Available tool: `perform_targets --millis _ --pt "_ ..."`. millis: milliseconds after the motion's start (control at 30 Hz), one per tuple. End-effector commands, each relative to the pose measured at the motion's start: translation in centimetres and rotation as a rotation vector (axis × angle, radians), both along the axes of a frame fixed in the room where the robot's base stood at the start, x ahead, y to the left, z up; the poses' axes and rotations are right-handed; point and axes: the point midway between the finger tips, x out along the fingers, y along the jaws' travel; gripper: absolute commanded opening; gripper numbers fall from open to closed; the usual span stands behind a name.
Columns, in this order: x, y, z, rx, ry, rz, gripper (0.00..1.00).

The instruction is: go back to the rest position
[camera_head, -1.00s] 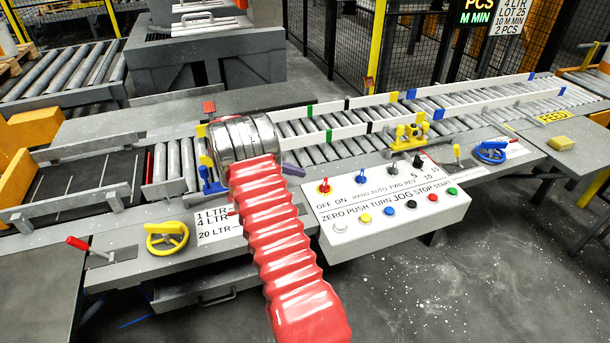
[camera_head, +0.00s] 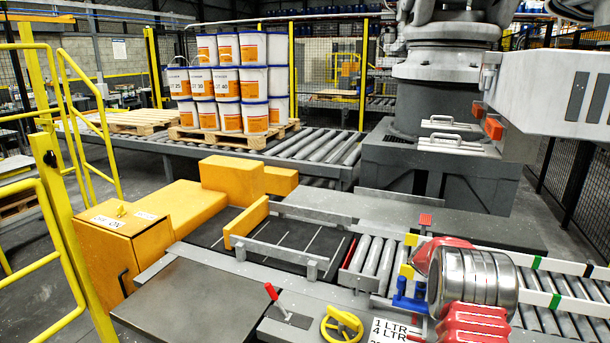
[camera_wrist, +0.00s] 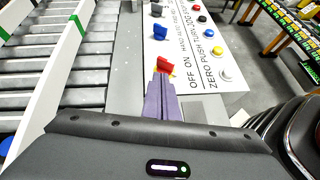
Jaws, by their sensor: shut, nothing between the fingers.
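My gripper (camera_wrist: 163,88) shows in the wrist view as two purple-grey fingers pressed together, shut and empty. In that view the fingertips lie just below the red knob (camera_wrist: 164,65) on the white control panel (camera_wrist: 205,58); I cannot tell whether they touch it. In the head view my arm, with its red bellows and metal wrist, is at the lower right over the roller conveyor (camera_head: 372,262). The gripper's fingers are hidden there.
White pails (camera_head: 227,84) with orange labels stand stacked on a pallet (camera_head: 237,137) at the back. A blue clamp (camera_head: 410,292), a red-handled lever (camera_head: 271,292) and a yellow handwheel (camera_head: 342,326) are near my arm. A yellow railing (camera_head: 52,180) stands at left.

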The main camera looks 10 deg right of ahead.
Motion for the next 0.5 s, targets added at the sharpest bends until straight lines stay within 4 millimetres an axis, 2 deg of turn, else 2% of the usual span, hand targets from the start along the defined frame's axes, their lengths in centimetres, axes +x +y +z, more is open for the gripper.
perform_targets --millis 500 --pt "-0.9 9.0 8.2 0.064 -0.328 -0.068 0.0"
